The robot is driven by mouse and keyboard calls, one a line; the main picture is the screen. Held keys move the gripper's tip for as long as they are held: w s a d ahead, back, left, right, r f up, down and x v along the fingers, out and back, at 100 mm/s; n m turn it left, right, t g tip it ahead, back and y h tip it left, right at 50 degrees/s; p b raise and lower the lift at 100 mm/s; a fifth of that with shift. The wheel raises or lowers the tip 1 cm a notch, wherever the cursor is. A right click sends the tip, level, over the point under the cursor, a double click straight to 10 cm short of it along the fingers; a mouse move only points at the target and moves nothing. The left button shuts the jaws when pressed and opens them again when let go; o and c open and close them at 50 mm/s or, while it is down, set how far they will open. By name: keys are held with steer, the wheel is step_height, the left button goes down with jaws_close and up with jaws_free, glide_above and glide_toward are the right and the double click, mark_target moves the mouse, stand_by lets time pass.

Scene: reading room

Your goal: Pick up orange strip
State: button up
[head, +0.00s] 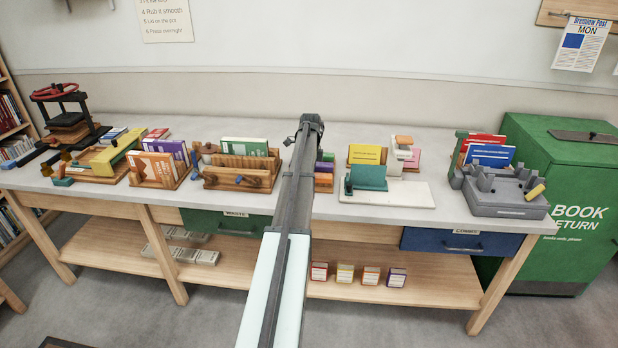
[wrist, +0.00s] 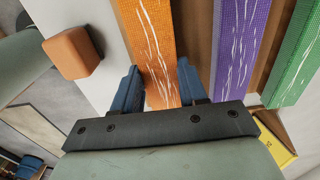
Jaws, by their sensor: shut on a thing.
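The orange strip (wrist: 148,35) is a long textured bar with pale thread-like lines, in the wrist view. My gripper (wrist: 160,75) has its two blue fingers on either side of the strip's near end and is shut on it. A purple strip (wrist: 240,40) and a green strip (wrist: 297,60) lie to the right in the wrist view, beside wooden dividers.
In the wrist view an orange block (wrist: 71,53) sits left of the fingers. In the head view, the table (head: 225,126) holds wooden racks of books left of my arm, and a teal block (head: 369,177) on a white board (head: 415,194) to the right. A green book-return bin (head: 570,190) stands at the right end.

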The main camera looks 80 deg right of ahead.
steer(key=c, duration=0.3)
step_height(320, 180, up, 9)
steer(key=shift+w+d+r, duration=1.35)
steer(key=shift+w+r, duration=0.9)
steer(key=shift+w, duration=2.25)
steer(key=shift+w+d+r, duration=1.3)
steer(key=shift+w+r, duration=0.95)
steer(key=shift+w, duration=2.3)
steer(key=shift+w+d+r, duration=1.35)
steer(key=shift+w+r, duration=0.9)
steer(key=shift+w, duration=2.25)
